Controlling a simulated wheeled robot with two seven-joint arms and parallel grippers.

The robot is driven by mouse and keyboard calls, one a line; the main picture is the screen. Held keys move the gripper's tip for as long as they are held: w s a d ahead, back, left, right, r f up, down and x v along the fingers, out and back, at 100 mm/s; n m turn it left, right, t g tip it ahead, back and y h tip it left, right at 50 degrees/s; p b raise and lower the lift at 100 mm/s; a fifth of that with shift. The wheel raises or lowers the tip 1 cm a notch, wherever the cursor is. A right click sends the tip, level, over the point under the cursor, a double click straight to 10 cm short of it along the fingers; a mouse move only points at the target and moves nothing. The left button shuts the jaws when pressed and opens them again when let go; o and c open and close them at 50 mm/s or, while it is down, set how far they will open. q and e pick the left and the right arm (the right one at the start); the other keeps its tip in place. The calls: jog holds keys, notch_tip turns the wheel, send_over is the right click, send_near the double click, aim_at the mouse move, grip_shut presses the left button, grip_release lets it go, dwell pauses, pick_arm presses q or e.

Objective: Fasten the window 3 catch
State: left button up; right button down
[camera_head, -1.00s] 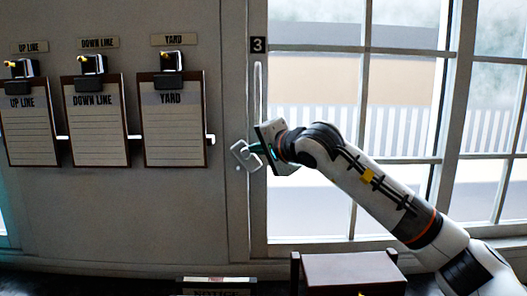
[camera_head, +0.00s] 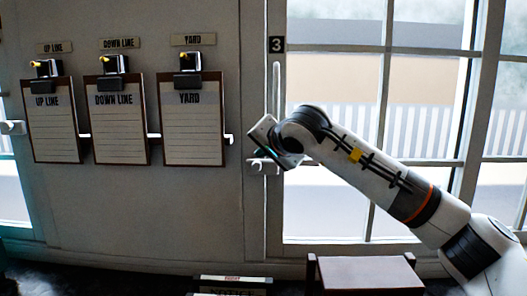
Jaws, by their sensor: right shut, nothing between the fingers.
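Window 3 stands right of centre, marked by a dark plate with a white 3 (camera_head: 276,44) on its frame. Its pale catch (camera_head: 259,167) is on the left frame upright, partly hidden by my right gripper. I cannot tell exactly how its lever is turned. My right gripper (camera_head: 266,156) is shut and empty, just above and in front of the catch. I cannot tell whether it touches the catch. My left gripper is not in view.
Three clipboards, UP LINE (camera_head: 53,125), DOWN LINE (camera_head: 121,125) and YARD (camera_head: 194,125), hang left of the window. Another pale catch (camera_head: 13,128) shows at the far left. A brown box-like stand (camera_head: 365,273) and a NOTICE sign (camera_head: 232,286) are below.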

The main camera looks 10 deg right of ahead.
jog(key=shift+r+p, duration=0.4)
jog(key=shift+r, duration=0.4)
jog(key=s+a+r+b, duration=0.1)
jog(key=s+r+b, duration=0.1)
jog(key=s+r, duration=0.7)
jog(key=shift+r, duration=0.25)
